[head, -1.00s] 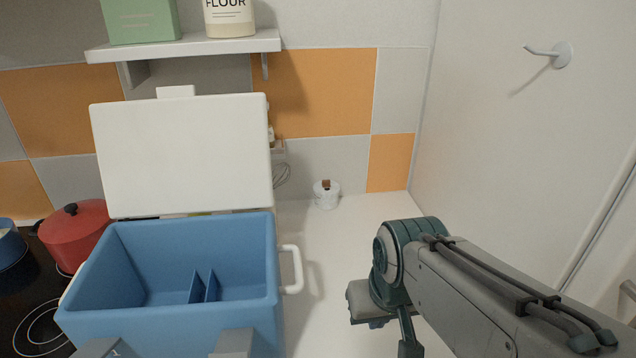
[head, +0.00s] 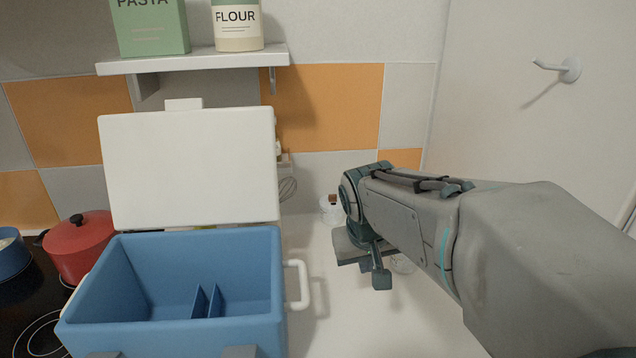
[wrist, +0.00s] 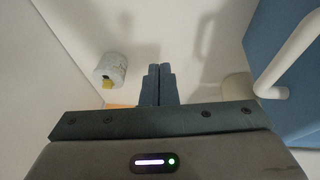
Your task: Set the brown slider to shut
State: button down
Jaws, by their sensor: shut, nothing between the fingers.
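The brown slider (head: 332,198) is a small brown piece on a white round base (head: 327,214) on the counter near the back wall. Its setting is too small to read. My gripper (wrist: 160,68) is shut and empty, pointing down over the counter. In the wrist view a pale round base (wrist: 236,86) beside the cooler, probably the brown slider's, is partly cut off by my gripper body; no brown shows there. My fingertips are apart from it.
Another white round base (head: 403,264), partly behind my arm, seems to be the one with a yellow piece (wrist: 107,85) in the wrist view. An open blue cooler (head: 180,240) with a white side handle (head: 302,285) stands left. The right wall carries a hook (head: 568,70).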

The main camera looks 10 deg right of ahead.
jog(key=w+a+t+b, duration=0.1)
jog(key=w+a+t, duration=0.1)
jog(key=w, duration=1.8)
jog(key=t+y, duration=0.1)
jog(key=t, duration=0.1)
send_near(332, 195)
jog(key=shift+m, duration=0.3)
jog(key=x, duration=0.3)
jog(key=w+x, duration=0.1)
jog(key=x, duration=0.2)
jog(key=r+x, duration=0.1)
jog(key=x, duration=0.2)
jog(key=shift+w+p, duration=0.15)
jog(key=shift+p, duration=0.15)
jog(key=shift+d, duration=0.1)
jog(key=shift+s+b, duration=0.35)
jog(key=shift+b, duration=0.2)
jog(key=shift+s+b, duration=0.65)
jog(key=shift+s, duration=0.2)
jog(key=shift+r, duration=0.2)
